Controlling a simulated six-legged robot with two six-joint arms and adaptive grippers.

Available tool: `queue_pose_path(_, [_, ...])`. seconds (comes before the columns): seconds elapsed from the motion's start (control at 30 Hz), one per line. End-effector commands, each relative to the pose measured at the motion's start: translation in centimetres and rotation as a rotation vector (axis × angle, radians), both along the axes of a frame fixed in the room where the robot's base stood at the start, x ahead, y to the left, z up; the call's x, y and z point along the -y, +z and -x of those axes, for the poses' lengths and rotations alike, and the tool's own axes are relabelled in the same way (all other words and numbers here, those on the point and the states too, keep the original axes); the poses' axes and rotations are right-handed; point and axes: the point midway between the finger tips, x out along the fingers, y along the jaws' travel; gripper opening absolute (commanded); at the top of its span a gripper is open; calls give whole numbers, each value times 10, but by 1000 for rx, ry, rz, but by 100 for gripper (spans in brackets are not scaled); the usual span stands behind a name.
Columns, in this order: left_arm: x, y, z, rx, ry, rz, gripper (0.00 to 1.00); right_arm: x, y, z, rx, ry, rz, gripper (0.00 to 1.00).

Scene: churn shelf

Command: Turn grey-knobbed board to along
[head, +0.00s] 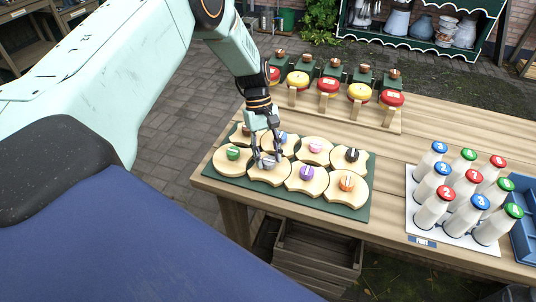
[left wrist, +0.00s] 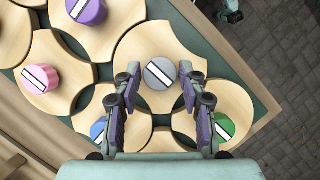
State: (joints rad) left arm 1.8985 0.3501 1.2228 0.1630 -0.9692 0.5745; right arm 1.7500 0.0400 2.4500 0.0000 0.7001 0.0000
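The grey-knobbed board (head: 266,177) is a pale wooden disc in the front row of a dark green mat (head: 330,209), between the green-knobbed and purple-knobbed boards. Its grey knob (left wrist: 160,73) bears a white stripe, slanted from upper left to lower right in the left wrist view. My left gripper (head: 266,162) is down at this knob and partly hides it in the head view. In the left wrist view its two fingers (left wrist: 160,84) stand on either side of the knob, with a narrow gap showing on each side. My right gripper is in neither view.
Neighbouring boards sit close around, with green (head: 233,153), purple (head: 306,173), orange (head: 346,183), pink (head: 315,146), black (head: 352,155) and blue (left wrist: 98,130) knobs. A row of red and yellow items (head: 328,85) stands behind. Capped bottles (head: 466,185) stand at right.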

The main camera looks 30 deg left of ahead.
Motion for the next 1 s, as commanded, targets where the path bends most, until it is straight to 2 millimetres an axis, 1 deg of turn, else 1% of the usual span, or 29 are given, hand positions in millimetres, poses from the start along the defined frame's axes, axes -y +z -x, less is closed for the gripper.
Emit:
queue_pose_path(0.03, [0, 0, 0, 0, 1, 0, 48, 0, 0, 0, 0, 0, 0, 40])
queue_pose_path(0.13, [0, 0, 0, 0, 1, 1, 57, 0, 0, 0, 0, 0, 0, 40])
queue_pose_path(0.17, [0, 0, 0, 0, 1, 1, 58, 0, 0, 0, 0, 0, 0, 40])
queue_pose_path(0.43, [0, 1, 0, 0, 2, 1, 58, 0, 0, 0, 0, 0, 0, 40])
queue_pose_path(0.53, [-2, 6, -2, 0, 3, 1, 58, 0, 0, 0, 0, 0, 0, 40])
queue_pose_path(0.67, [-8, 24, -6, 4, 3, 2, 58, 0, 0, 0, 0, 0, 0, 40])
queue_pose_path(0.9, [-24, 70, -16, 4, 3, 1, 58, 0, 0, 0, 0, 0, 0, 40])
queue_pose_path(1.0, [-30, 86, -20, 4, 3, 0, 58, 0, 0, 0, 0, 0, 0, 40])
